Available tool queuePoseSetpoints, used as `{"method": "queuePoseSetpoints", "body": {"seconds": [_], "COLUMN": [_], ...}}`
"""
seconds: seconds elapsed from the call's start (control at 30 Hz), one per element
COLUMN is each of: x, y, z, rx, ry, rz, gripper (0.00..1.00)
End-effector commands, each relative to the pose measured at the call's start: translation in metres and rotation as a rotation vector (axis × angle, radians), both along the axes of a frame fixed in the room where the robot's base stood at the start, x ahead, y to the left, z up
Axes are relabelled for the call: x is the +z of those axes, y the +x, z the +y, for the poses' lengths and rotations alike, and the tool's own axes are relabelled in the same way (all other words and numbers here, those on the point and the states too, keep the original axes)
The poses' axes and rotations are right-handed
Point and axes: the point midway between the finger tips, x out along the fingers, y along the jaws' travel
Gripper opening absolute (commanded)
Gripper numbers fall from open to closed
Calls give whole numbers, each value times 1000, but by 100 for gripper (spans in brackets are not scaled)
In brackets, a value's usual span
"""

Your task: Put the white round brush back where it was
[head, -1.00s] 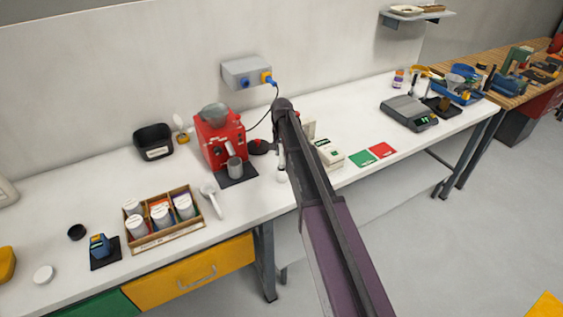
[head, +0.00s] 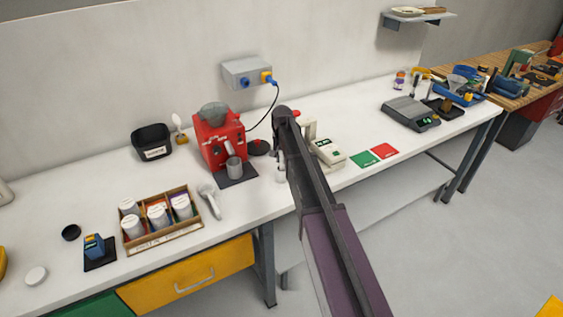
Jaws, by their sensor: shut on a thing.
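My gripper (head: 279,158) hangs below the far end of my arm, right of the red coffee machine, and is partly hidden behind the arm. It is shut on a small white round thing (head: 281,177), which I take to be the white round brush; only its lower end shows, low over or at the worktop. I cannot tell whether it touches the worktop.
The red coffee machine (head: 218,141) with a metal cup (head: 234,167) stands left of my gripper. A white handled tool (head: 209,201) lies beside the wooden tray of jars (head: 188,231). A white device (head: 328,153), green card (head: 363,158) and red card (head: 384,151) lie to the right.

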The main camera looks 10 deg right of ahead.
Motion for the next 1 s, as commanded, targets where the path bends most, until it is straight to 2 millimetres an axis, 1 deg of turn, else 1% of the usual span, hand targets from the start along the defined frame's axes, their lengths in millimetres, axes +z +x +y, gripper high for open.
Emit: {"method": "queuePoseSetpoints", "body": {"seconds": [0.23, 0.4, 0.43, 0.47, 0.5, 0.53, 1.0], "x": [0, -4, -3, -2, -2, -2, -1], "y": [0, 0, 0, 0, 0, 0, 0], "z": [0, 0, -1, -1, -1, -1, -1], "rx": [0, -1, -1, -1, -1, -1, -1], "ry": [0, 0, 0, 0, 0, 0, 0], "rz": [0, 0, 0, 0, 0, 0, 0], "gripper": [0, 0, 34, 43, 55, 62, 62]}}
